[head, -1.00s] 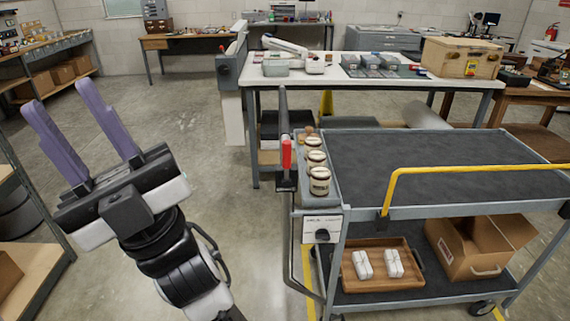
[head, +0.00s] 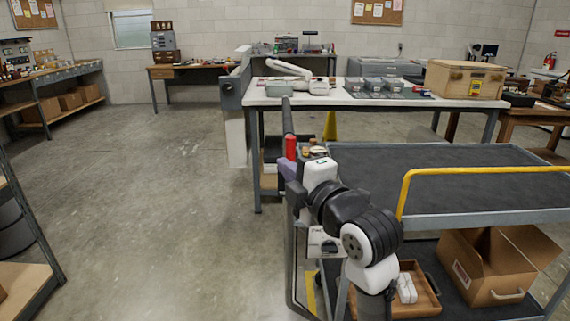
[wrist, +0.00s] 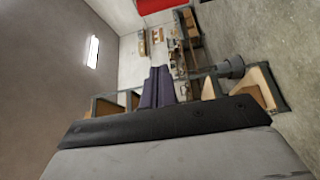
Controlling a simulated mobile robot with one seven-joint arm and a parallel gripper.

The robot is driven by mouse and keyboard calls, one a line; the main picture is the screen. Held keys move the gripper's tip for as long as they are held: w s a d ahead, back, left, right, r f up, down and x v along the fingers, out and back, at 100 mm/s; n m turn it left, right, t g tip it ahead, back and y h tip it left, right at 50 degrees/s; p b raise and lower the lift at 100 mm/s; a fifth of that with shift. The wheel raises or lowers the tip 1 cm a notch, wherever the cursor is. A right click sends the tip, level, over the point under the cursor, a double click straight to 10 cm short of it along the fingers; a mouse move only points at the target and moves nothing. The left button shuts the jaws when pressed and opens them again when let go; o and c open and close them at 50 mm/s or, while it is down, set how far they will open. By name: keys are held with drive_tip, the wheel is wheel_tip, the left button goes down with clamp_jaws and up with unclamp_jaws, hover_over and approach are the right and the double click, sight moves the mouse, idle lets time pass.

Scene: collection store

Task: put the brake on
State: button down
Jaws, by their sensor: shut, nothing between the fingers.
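The grey cart (head: 460,215) stands at the right. At its near left corner is a dark upright bar with a red grip (head: 291,147). A white plate with a dark knob (head: 328,245) sits below on the cart's end; its lettering is too small to read. My gripper (head: 286,168) is just below the red grip, partly hidden by my own wrist. I cannot tell whether it touches the bar. In the wrist view my purple fingers (wrist: 158,88) are together and empty. A red patch (wrist: 160,5) shows at that view's top edge.
The cart's lower shelf holds a wooden tray (head: 415,291) with white items and an open cardboard box (head: 495,265). A yellow rail (head: 480,170) runs along the cart. A white table (head: 330,97) stands behind. Floor at the left is clear.

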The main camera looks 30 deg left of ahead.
sight(287, 153)
drive_tip(key=shift+w+d+f+n, duration=0.15)
drive_tip(key=shift+d+f+n, duration=0.2)
drive_tip(key=shift+f, duration=0.15)
drive_tip(key=shift+a, duration=0.1)
drive_tip(key=w+a+p, duration=0.3)
drive_tip(key=w+a, duration=0.2)
drive_tip(key=w, duration=0.2)
drive_tip(key=shift+w+a, duration=0.2)
drive_tip(key=shift+w, duration=0.15)
drive_tip(key=shift+h, duration=0.3)
drive_tip(key=shift+w+d+m+b, duration=0.1)
drive_tip(key=shift+d+m+b, duration=0.15)
drive_tip(key=shift+m+b, duration=0.15)
